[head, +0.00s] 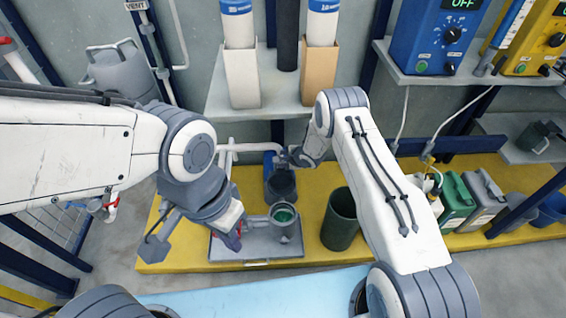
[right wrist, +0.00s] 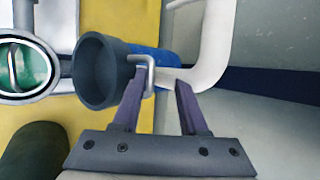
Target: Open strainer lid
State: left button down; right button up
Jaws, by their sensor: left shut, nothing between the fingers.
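The strainer (head: 287,232) is a grey round body with side pipes on a grey tray. Its top shows a green round face inside a pale rim, also at the left edge of the right wrist view (right wrist: 22,68). I cannot tell whether that face is a lid or the inside. My left gripper (head: 234,242) is shut and empty, just left of the strainer. My right gripper (right wrist: 162,85) is open beside a dark grey cup (right wrist: 98,72). The cup's metal handle (right wrist: 151,68) is at its left finger. The cup stands behind the strainer (head: 282,186).
A dark green bin (head: 340,222) stands right of the strainer. The tray (head: 225,252) lies on a yellow platform (head: 180,256). A white pipe (right wrist: 212,50) bends close to my right gripper. Green and grey jugs (head: 456,204) stand at the right.

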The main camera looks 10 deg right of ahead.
jog(key=shift+o, duration=0.2)
jog(key=shift+r, duration=0.15)
dwell(0.3)
jog(key=shift+s+d+r, duration=0.15)
jog(key=shift+s+r, duration=0.05)
jog(key=shift+r, duration=0.2)
jog(key=p+v, duration=0.2)
jog(key=v, duration=0.7)
jog(key=shift+s+p, duration=0.3)
jog(key=shift+p, duration=0.1)
